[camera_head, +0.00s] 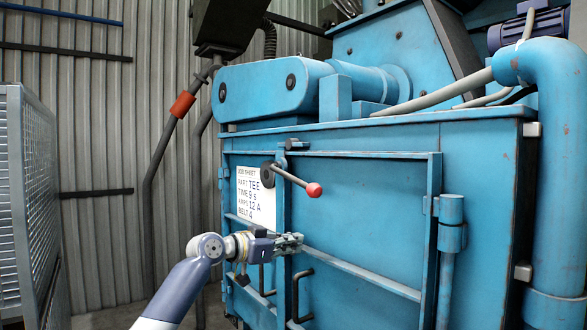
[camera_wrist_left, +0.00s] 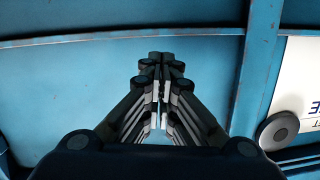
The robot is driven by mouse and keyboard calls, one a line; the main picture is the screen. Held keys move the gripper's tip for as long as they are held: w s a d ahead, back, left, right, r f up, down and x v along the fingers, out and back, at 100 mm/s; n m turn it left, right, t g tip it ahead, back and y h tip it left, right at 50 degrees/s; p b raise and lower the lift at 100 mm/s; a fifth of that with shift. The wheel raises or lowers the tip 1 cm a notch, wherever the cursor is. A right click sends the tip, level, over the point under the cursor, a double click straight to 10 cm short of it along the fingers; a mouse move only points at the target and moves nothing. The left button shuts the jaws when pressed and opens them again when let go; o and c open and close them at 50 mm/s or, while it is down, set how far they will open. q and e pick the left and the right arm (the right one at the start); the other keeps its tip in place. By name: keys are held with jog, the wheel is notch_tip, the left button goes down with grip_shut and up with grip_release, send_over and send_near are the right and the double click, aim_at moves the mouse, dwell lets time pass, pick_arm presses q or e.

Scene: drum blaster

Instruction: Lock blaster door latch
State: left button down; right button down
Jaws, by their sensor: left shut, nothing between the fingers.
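The blaster door (camera_head: 350,225) is a blue panel within the machine's front and looks closed. Its latch lever (camera_head: 290,178) has a red knob (camera_head: 313,189) and slants down to the right from a dark round hub (camera_head: 268,173). In the left wrist view the grey hub (camera_wrist_left: 278,130) is at the right edge, beside the white job sheet. My left gripper (camera_head: 299,239) is shut and empty, below the lever and apart from the knob, close in front of the door. In the left wrist view its fingertips (camera_wrist_left: 160,65) are together against blue metal. My right gripper is not in view.
A white job sheet (camera_head: 256,196) is on the front left of the hub. Dark handles (camera_head: 299,296) stick out below my left gripper. A hinge post (camera_head: 451,225) stands at the door's right. A mesh cage (camera_head: 35,190) is at far left. Pipes flank the machine.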

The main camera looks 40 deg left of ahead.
pick_arm(q)
jog(key=s+r+m+t+h, duration=0.1)
jog(key=s+r, duration=0.4)
jog(key=r, duration=0.5)
jog(key=s+r+m+t+h, duration=0.1)
jog(key=s+r, duration=0.4)
jog(key=r, duration=0.6)
jog(key=shift+s+a+r+m+h+p, duration=0.2)
jog(key=shift+a+m+h+p, duration=0.1)
jog(key=shift+a+m+h, duration=0.15)
jog(key=shift+w, duration=0.1)
jog(key=r+p, duration=0.2)
jog(key=p, duration=0.4)
send_over(294, 178)
jog(key=s+d, duration=0.2)
jog(key=d, duration=0.1)
jog(key=f, duration=0.2)
jog(key=a+f, duration=0.1)
jog(key=f, duration=0.1)
jog(key=shift+s+a+f+p, duration=0.2)
jog(key=shift+f+p, duration=0.05)
jog(key=shift+p, duration=0.15)
